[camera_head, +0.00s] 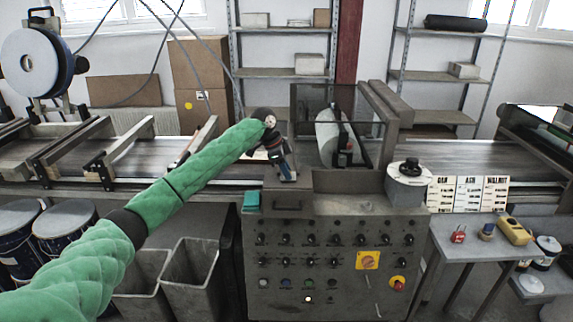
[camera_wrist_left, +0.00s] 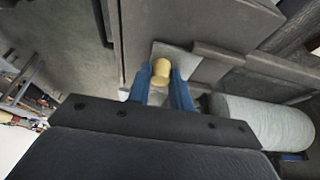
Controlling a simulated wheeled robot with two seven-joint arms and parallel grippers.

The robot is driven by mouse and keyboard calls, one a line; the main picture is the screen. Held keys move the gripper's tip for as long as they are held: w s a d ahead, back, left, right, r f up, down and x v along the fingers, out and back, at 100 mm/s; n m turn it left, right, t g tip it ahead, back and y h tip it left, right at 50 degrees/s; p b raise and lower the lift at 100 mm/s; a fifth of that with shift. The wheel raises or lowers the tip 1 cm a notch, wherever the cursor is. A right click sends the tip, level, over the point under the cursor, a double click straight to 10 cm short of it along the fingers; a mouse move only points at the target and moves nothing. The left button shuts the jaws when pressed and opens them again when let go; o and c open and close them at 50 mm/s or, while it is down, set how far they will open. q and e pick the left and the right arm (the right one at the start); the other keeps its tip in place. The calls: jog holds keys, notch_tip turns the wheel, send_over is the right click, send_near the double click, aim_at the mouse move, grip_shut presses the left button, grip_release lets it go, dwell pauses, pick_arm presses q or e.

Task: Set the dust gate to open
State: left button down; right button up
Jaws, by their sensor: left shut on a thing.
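My left arm reaches in from the left, and my left gripper (camera_head: 288,175) points down at the top left of the grey machine cabinet (camera_head: 335,183). In the left wrist view its two blue fingers are closed on a small yellow knob (camera_wrist_left: 161,69). The knob sits in front of a light metal plate (camera_wrist_left: 165,51) on grey sheet metal. In the head view the knob is hidden by the gripper. No label shows which part is the dust gate, and I cannot tell how far it stands open. My right gripper is not in view.
The cabinet front carries several dark knobs, a yellow-backed switch (camera_head: 368,260) and a red button (camera_head: 398,283). A glass-sided hood with a pale disc (camera_head: 326,135) stands right of my gripper. A side table (camera_head: 470,240) holds a yellow meter (camera_head: 515,231). Grey bins (camera_head: 190,270) stand below left.

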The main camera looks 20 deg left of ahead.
pick_arm(q)
jog(key=shift+s+f, duration=0.1)
jog(key=shift+f, duration=0.05)
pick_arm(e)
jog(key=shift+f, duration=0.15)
pick_arm(q)
jog(key=shift+d, duration=0.1)
jog(key=c, duration=1.4)
grip_release()
jog(key=shift+s, duration=0.1)
jog(key=shift+c, duration=0.2)
jog(key=shift+o, duration=0.9)
jog(key=shift+s+r, duration=0.1)
jog(key=shift+r, duration=0.1)
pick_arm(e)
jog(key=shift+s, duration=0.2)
pick_arm(q)
jog(key=shift+r, duration=0.1)
jog(key=shift+a+r+b, duration=0.3)
jog(key=b+v, duration=0.2)
jog(key=v, duration=0.4)
jog(key=shift+r, duration=0.35)
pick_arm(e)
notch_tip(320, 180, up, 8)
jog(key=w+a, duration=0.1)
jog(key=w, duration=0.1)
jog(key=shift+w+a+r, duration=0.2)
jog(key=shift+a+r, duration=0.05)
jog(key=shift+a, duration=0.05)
